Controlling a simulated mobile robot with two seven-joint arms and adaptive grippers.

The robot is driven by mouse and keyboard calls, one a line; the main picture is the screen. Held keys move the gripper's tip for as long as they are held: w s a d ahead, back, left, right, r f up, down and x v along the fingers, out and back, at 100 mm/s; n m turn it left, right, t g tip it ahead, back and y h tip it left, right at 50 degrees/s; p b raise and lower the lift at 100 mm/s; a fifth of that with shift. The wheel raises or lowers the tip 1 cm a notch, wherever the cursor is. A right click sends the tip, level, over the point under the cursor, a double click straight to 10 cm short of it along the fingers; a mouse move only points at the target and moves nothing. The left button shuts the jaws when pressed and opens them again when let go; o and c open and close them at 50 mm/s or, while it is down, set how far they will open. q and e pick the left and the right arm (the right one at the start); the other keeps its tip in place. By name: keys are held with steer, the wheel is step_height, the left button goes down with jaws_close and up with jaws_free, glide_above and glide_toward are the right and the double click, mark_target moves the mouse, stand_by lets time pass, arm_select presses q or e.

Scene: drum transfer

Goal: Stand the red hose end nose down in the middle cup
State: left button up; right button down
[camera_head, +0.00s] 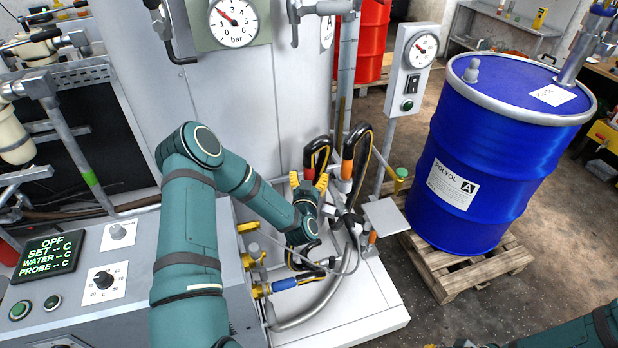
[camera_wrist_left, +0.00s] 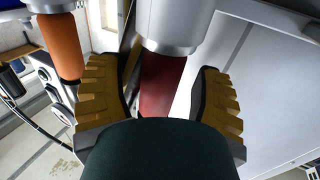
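The red hose end (camera_head: 309,173) hangs on a black hose loop at the front of the grey cabinet, partly hidden by my gripper. My left gripper (camera_head: 309,183) is at it, with yellow fingers either side. In the left wrist view the red hose end (camera_wrist_left: 162,85) stands between the two fingers, below a grey metal collar. My right gripper (camera_head: 460,346) shows only as yellow bits at the bottom edge. I cannot make out the middle cup.
An orange hose end (camera_head: 347,169) hangs just right of the red one, and a blue one (camera_head: 284,283) lies lower. A small grey plate (camera_head: 384,217) stands right of them. A blue drum (camera_head: 490,150) stands on a pallet (camera_head: 440,275) at the right.

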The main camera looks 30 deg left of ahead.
arm_select(q)
steer(key=v, duration=1.2)
